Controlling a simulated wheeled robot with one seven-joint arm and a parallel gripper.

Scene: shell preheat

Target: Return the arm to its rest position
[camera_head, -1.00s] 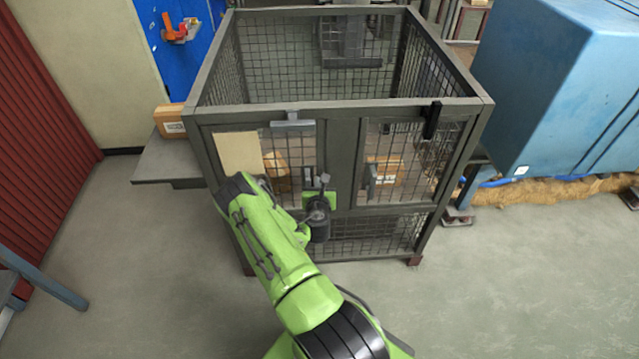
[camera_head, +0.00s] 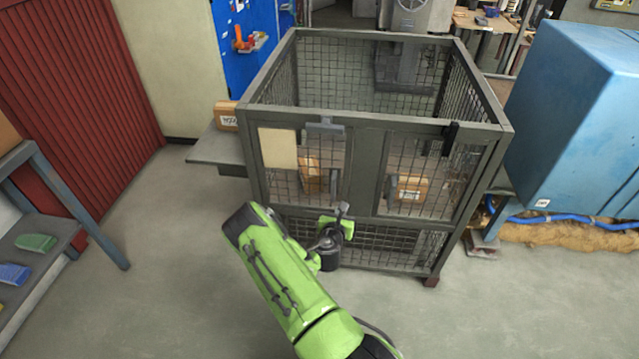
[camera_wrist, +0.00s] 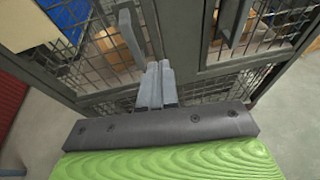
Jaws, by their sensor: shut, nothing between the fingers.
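My green arm reaches up from the bottom of the head view toward the front of a dark mesh cage. My gripper (camera_head: 343,210) is at the arm's far end, in front of the cage's lower front, and its fingers are small there. In the wrist view my gripper (camera_wrist: 158,84) shows two grey fingers together, shut and empty, pointing at the cage front. The cage (camera_head: 365,165) has two mesh door panels with handles, and both look closed. I cannot tell the exact gap between fingertips and cage.
A cardboard box (camera_head: 227,117) sits on a side shelf (camera_head: 213,148) left of the cage. Boxes (camera_head: 408,188) show behind the mesh. A blue machine (camera_head: 570,115) stands right. A rack (camera_head: 50,215) is at the left. The floor between rack and cage is clear.

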